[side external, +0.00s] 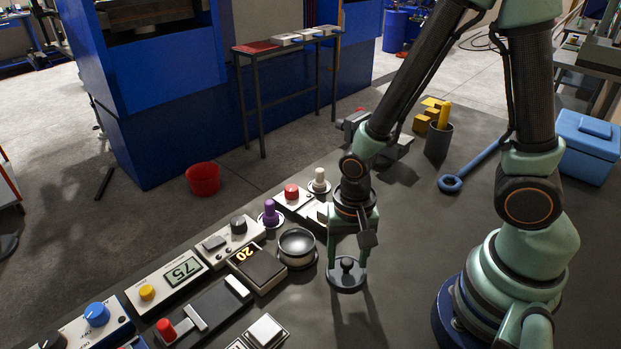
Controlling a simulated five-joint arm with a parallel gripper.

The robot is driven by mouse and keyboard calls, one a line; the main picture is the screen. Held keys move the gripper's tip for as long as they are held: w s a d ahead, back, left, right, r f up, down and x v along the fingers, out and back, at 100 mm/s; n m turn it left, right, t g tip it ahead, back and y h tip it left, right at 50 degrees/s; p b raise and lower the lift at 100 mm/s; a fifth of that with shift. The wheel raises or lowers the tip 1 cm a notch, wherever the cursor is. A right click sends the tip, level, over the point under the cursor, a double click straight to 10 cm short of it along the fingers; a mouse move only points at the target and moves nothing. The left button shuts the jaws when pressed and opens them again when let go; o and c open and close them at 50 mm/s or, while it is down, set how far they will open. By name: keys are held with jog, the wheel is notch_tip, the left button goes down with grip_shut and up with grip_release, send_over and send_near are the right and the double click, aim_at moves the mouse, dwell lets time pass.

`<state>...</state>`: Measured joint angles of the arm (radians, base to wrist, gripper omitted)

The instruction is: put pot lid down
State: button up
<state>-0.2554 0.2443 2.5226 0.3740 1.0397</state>
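The pot lid (345,280) is a dark grey disc with a small dark knob on top. It appears to lie flat on the dark bench top, to the right of a small metal pot (297,247). My gripper (348,266) points straight down over the lid. Its two fingers stand apart on either side of the knob, with a visible gap to it. The fingertips are close to the lid's surface; whether they touch it cannot be told.
Left of the pot stand a purple knob (269,213), a box with lit digits (257,269) and several control boxes. A blue wrench (470,167), a grey cup (438,141) and a blue case (585,146) are at the back right. The bench right of the lid is clear.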

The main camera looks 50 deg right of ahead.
aim_at(347, 261)
jog(key=shift+r, duration=0.1)
jog(key=w+d+r+n+t, duration=0.1)
jog(key=d+r+n+t, duration=0.1)
jog(key=r, duration=0.5)
jog(key=w+d+r+n+t, duration=0.1)
jog(key=r+n, duration=0.3)
jog(key=r, duration=0.4)
jog(key=w+d+r+n+t, duration=0.1)
jog(key=d+r+n+t, duration=0.1)
jog(key=r, duration=0.5)
jog(key=shift+w+d+r+n+t, duration=0.3)
jog(key=shift+d+n, duration=0.2)
jog(key=shift+d, duration=0.25)
jog(key=shift+o, duration=0.3)
